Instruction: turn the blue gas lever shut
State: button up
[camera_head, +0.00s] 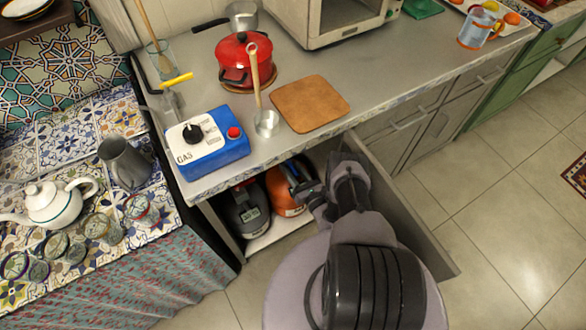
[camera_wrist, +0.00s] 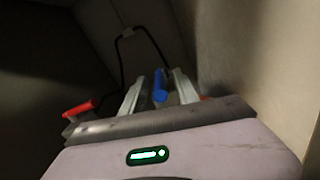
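The blue gas lever (camera_wrist: 160,88) is in the wrist view, between the two fingers of my gripper (camera_wrist: 159,78). The fingers are apart, one on each side of it, with gaps showing; I cannot tell whether either touches it. In the head view my gripper (camera_head: 308,190) reaches into the open cabinet under the counter, over the orange gas cylinder (camera_head: 283,196). A small blue part (camera_head: 293,169) shows there, partly hidden by my arm. A red lever (camera_wrist: 80,108) lies left of my gripper in the wrist view.
A dark grey cylinder (camera_head: 246,210) stands left of the orange one. The open cabinet door (camera_head: 408,208) is right of my arm. A black hose (camera_wrist: 121,55) arches beyond the fingers.

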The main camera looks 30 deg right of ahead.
grip_shut()
dwell(1.3)
